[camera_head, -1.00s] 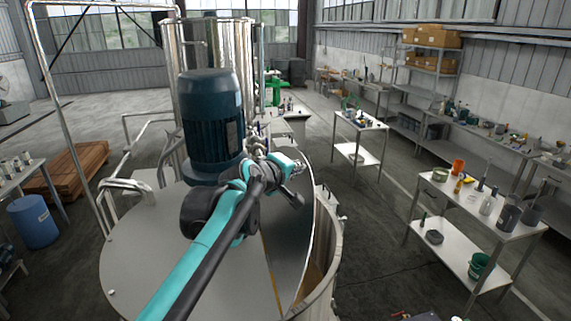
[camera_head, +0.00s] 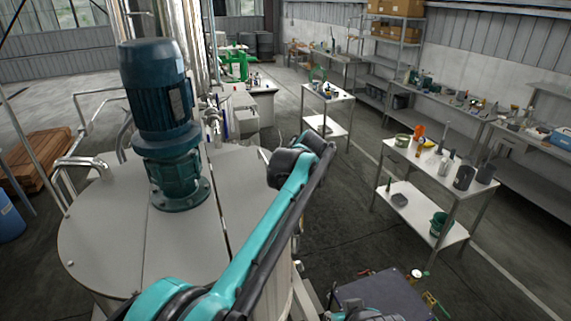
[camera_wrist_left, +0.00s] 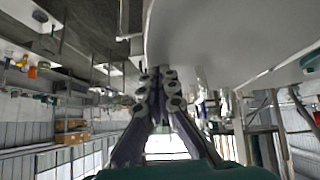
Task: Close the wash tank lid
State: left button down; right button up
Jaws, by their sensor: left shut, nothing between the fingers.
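The wash tank (camera_head: 105,235) has a pale flat round top under a blue motor. Its lid (camera_head: 248,185) is the section right of the dark seam, and it looks level with the rest of the top. My left arm crosses over the lid's right part and hides some of it and its outer edge. My left gripper is hidden behind the arm in the head view. In the wrist view my left gripper (camera_wrist_left: 160,73) is shut and empty, with its tips close to the edge of a pale curved surface, apparently the lid; contact cannot be told.
The blue motor (camera_head: 160,90) stands upright on the tank top. A pipe rail (camera_head: 85,163) runs at the left. Tables with tools (camera_head: 440,165) stand to the right.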

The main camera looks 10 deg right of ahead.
pick_arm(q)
jog(key=shift+w+a+f+y, duration=0.1)
jog(key=shift+w+f+y, duration=0.1)
jog(key=shift+f, duration=0.4)
jog(key=shift+w+f+y, duration=0.1)
jog(key=shift+f+y, duration=0.1)
jog(key=shift+f, duration=0.35)
jog(key=shift+s+f, duration=0.2)
jog(key=shift+f, duration=0.15)
